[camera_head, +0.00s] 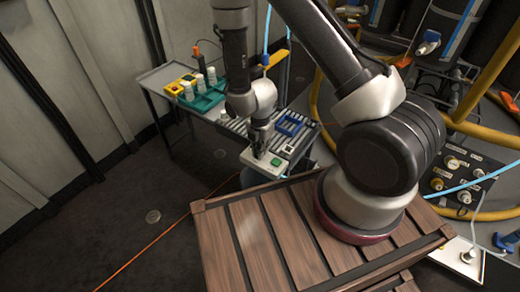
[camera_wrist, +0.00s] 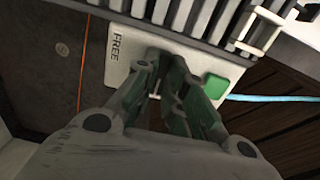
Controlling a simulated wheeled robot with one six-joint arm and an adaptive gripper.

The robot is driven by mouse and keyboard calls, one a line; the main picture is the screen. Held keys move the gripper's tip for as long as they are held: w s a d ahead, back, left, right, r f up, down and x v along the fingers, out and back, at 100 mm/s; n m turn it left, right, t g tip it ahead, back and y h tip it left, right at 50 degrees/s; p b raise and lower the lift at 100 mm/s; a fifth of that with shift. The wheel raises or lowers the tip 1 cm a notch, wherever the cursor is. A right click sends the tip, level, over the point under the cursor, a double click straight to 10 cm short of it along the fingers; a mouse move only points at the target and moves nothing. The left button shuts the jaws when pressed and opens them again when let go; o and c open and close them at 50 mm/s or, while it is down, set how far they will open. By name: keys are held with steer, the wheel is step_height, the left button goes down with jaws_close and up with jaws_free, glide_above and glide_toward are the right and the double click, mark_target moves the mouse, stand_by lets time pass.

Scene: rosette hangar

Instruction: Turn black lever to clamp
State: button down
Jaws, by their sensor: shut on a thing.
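A white plate (camera_head: 262,167) lies at the front end of the slatted bench. In the wrist view the plate (camera_wrist: 118,74) carries the word FREE at the left and a green square (camera_wrist: 215,86) at the right. My gripper (camera_head: 260,152) points down over the plate. In the wrist view its two fingers (camera_wrist: 172,76) are closed in at the middle of the plate, between FREE and the green square. They are shut on the black lever, which they mostly hide. Its exact angle cannot be told.
Green trays (camera_head: 205,97) with white bottles stand at the back of the bench, with a blue frame (camera_head: 291,124) to the right. A slatted wooden crate (camera_head: 262,235) fills the foreground. Yellow hoses (camera_head: 480,134) and a valve panel (camera_head: 453,172) are at the right. The floor at left is mostly clear.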

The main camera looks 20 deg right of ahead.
steer(key=c, duration=1.5)
jaws_free()
step_height(320, 180, up, 12)
